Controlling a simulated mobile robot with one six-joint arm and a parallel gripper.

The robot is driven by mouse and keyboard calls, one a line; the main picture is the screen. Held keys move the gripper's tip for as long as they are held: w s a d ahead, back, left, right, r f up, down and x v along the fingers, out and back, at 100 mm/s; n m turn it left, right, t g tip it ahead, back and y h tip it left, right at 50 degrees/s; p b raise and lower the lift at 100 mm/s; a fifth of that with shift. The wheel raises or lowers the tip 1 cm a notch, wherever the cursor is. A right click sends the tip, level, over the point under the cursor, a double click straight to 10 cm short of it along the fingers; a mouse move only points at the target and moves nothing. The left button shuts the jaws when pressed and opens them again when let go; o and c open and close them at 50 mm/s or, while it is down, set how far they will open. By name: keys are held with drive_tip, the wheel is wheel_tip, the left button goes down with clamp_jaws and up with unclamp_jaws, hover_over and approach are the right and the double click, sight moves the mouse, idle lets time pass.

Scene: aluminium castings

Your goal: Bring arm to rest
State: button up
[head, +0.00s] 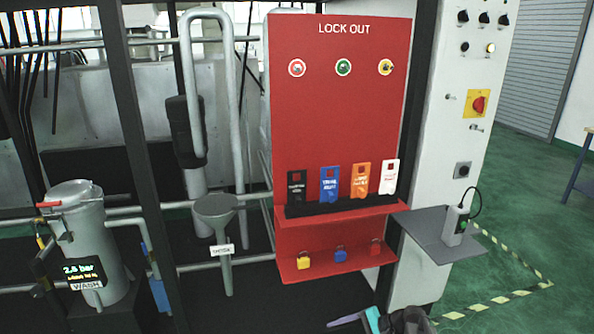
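What looks like my gripper (366,320) shows at the bottom edge of the head view, right of the middle. I see a pale lavender piece pointing left, a teal piece and a dark grey body, all cut off by the frame. Its fingertips are not clear, so I cannot tell whether it is open or shut or holds anything. It appears below and in front of the red lockout board (340,120). The rest of the arm is out of view.
The board's upper shelf (340,209) holds several tags; its lower shelf (320,268) holds three padlocks. A grey side shelf (435,240) carries a small device (455,225). A wash vessel (85,240) reading 2.8 bar stands left. Green floor (530,230) is open at right.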

drive_tip(key=s+a+f+n+g+h, duration=0.2)
drive_tip(key=s+a+f+g, duration=0.15)
drive_tip(key=s+f, duration=0.6)
drive_tip(key=s+a+f+n+g+h, duration=0.2)
drive_tip(key=s+a+f+g, duration=0.3)
drive_tip(key=s, duration=0.8)
drive_tip(key=s+d+f+n+h, duration=0.3)
drive_tip(key=s+d+f, duration=0.15)
drive_tip(key=s, duration=0.55)
drive_tip(key=s+d+f+n+h, duration=0.1)
drive_tip(key=s+d+n+h, duration=0.1)
drive_tip(key=d, duration=0.4)
drive_tip(key=shift+d+n+t+h, duration=0.35)
drive_tip(key=shift+n+h, duration=0.45)
drive_tip(key=shift+h, duration=0.2)
